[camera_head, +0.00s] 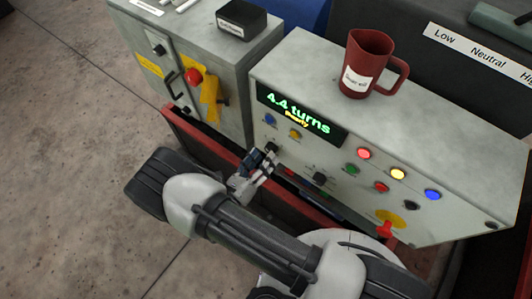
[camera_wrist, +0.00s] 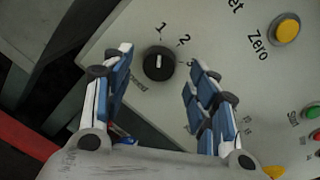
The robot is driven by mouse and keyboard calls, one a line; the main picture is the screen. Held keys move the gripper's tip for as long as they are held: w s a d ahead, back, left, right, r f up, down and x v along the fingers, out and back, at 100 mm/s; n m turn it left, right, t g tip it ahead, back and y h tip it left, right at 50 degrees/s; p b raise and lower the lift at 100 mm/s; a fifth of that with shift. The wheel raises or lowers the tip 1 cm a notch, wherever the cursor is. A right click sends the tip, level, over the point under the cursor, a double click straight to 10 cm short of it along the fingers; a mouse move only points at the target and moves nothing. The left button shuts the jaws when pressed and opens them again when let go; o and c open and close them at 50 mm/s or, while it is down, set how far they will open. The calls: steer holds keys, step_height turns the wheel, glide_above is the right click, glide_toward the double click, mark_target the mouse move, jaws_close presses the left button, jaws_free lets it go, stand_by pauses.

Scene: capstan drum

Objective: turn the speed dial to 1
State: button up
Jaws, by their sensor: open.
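The speed dial (camera_wrist: 158,64) is a round black knob with a short white mark, on the grey panel (camera_wrist: 240,85). The numbers 1, 2 and 3 run around its upper and right side. Its white mark stands upright in the wrist view, roughly in line with the 1. My gripper (camera_wrist: 160,60) is open, its two blue-padded fingers apart on either side of the dial in that view. Neither finger visibly touches the dial. In the head view my gripper (camera_head: 262,163) is close to the panel's left part, just below the dial (camera_head: 271,148).
The display (camera_head: 300,116) reads 4.4 turns. A yellow Zero button (camera_wrist: 285,28) and other coloured buttons share the panel. A red mug (camera_head: 368,65) stands on top. A grey cabinet (camera_head: 220,60) with a red knob is at left.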

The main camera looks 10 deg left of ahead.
steer(key=v, duration=0.9)
steer(key=shift+s+a, duration=0.1)
steer(key=shift+s, duration=0.05)
